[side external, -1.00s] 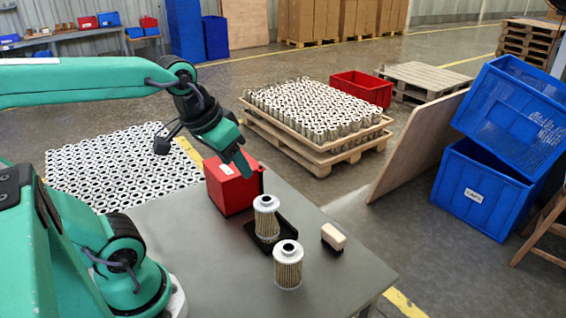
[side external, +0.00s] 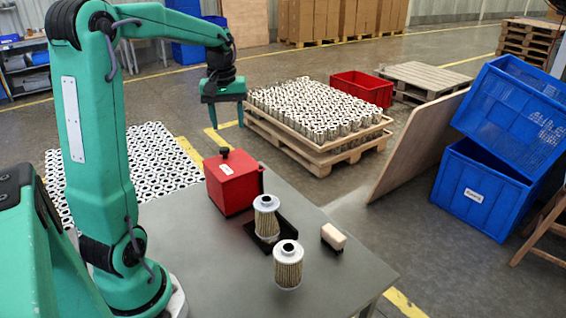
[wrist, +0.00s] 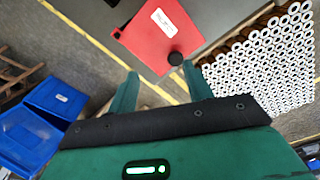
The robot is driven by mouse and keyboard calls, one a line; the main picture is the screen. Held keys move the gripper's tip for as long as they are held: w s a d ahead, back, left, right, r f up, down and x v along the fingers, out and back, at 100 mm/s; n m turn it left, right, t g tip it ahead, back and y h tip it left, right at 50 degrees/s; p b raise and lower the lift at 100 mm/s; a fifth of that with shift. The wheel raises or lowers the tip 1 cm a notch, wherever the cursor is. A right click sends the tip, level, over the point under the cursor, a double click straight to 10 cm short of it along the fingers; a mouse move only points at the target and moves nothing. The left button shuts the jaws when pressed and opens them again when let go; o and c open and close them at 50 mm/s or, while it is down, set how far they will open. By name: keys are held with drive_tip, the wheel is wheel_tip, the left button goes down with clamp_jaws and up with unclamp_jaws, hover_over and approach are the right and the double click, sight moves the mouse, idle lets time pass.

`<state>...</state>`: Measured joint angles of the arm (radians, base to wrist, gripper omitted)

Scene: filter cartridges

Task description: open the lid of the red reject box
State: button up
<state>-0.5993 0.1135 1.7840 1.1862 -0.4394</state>
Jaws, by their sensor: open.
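The red reject box (side external: 232,192) stands at the far side of the grey table, with a white label. Its red lid looks closed and carries a black knob (side external: 224,153). In the wrist view the box (wrist: 155,38) is at the top and the knob (wrist: 176,58) shows near the right fingertip. My gripper (side external: 226,125) is open and empty, pointing down above the box and apart from the knob. Its two green fingers also show spread in the wrist view (wrist: 160,69).
A filter cartridge (side external: 266,222) stands in a black tray (side external: 284,232); another cartridge (side external: 288,267) stands in front of it. A pale-topped brush (side external: 333,237) is to the right. The front of the grey table (side external: 215,275) is clear. A pallet of cartridges (side external: 315,110) is behind.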

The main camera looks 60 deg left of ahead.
drive_tip(key=n, duration=0.2)
hover_over(224, 149)
drive_tip(key=shift+a+f, duration=0.1)
drive_tip(key=shift+f, duration=0.75)
drive_tip(key=shift+f, duration=0.1)
drive_tip(key=shift+f, duration=3.8)
clamp_jaws()
